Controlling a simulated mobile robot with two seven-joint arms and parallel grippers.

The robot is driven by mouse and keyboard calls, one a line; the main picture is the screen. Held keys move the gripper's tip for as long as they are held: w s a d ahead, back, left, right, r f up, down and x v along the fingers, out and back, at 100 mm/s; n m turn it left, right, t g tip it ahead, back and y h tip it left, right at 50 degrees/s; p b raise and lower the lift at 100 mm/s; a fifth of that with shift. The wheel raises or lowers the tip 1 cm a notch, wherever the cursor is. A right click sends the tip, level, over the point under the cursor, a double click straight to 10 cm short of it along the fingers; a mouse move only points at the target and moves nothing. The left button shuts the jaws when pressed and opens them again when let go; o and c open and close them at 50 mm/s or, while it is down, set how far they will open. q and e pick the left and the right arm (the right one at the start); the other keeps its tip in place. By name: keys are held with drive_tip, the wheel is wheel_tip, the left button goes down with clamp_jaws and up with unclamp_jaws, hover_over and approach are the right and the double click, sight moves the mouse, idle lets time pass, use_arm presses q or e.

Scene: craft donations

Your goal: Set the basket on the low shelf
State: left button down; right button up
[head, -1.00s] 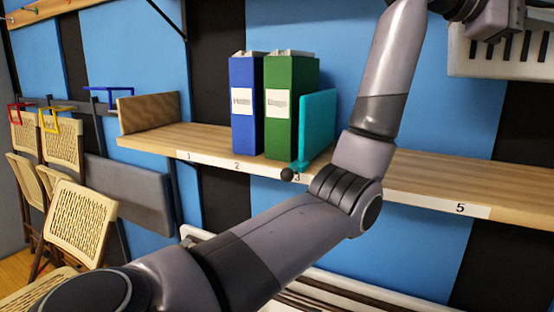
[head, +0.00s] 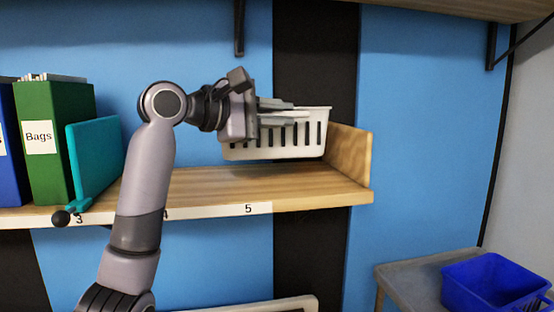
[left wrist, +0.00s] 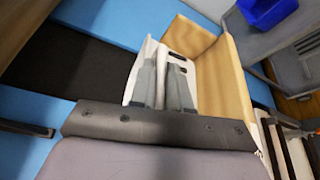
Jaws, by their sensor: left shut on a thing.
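The white slotted basket (head: 285,145) is over the right end of the wooden shelf (head: 220,188), close to its wooden end board (head: 348,155). My left gripper (head: 298,112) is shut on the basket at its upper part, coming from the left. The basket looks about level; I cannot tell whether its bottom touches the shelf. In the left wrist view, both fingers (left wrist: 163,85) lie along the white basket (left wrist: 150,52), beside the end board (left wrist: 224,80). My right gripper is in neither view.
A green binder (head: 45,145), a blue binder (head: 8,150) and a teal bookend (head: 95,160) stand on the shelf's left part. The shelf between bookend and basket is clear. Another shelf (head: 450,8) hangs above. A blue bin (head: 490,285) sits on a grey surface (head: 405,280) at lower right.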

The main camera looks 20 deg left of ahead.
sight(278, 154)
use_arm(q)
wheel_tip(278, 154, down, 7)
drive_tip(key=shift+b, duration=0.4)
drive_tip(key=c, duration=1.1)
unclamp_jaws()
drive_tip(key=b+v, duration=0.1)
drive_tip(key=v, duration=1.1)
